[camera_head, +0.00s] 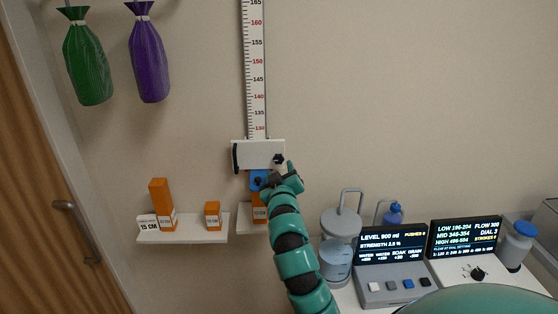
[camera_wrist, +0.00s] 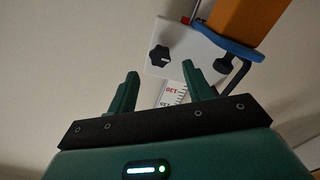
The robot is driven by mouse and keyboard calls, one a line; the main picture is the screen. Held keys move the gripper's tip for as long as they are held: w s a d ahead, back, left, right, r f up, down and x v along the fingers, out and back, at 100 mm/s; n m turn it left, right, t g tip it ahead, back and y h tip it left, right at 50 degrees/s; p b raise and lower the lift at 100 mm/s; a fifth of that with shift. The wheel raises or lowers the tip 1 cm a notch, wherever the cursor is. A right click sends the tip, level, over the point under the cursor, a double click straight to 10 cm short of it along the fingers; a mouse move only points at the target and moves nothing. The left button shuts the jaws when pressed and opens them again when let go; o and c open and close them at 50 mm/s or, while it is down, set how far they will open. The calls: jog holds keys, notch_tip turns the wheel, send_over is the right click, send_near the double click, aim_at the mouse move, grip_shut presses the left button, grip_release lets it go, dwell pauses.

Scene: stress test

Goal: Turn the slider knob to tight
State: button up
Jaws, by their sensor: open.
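The white slider (camera_head: 258,153) sits at the lower end of the vertical ruler (camera_head: 257,75) on the wall. Its small black knob (camera_head: 279,158) is at the slider's right side. In the wrist view the black knob (camera_wrist: 158,56) stands out from the white slider plate (camera_wrist: 193,50), just beyond and between my fingertips. My gripper (camera_head: 286,174) is just below and right of the knob in the head view. In the wrist view my gripper (camera_wrist: 160,72) is open and empty, with no visible contact. The knob's tight or loose setting cannot be read.
A blue bracket (camera_wrist: 230,46) with a dark screw and an orange block (camera_wrist: 248,18) is close to my fingers. Shelves (camera_head: 185,236) with orange blocks are below left. Displays (camera_head: 392,246) and containers stand at right. Green and purple bags (camera_head: 149,58) hang upper left.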

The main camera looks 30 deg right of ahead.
aim_at(279, 161)
jog(key=p+x, duration=0.1)
jog(key=x, duration=0.3)
jog(key=shift+w+r, duration=0.15)
jog(key=shift+p+x, duration=0.45)
jog(key=shift+x, duration=0.3)
jog(key=shift+c, duration=0.2)
jog(key=c, duration=0.9)
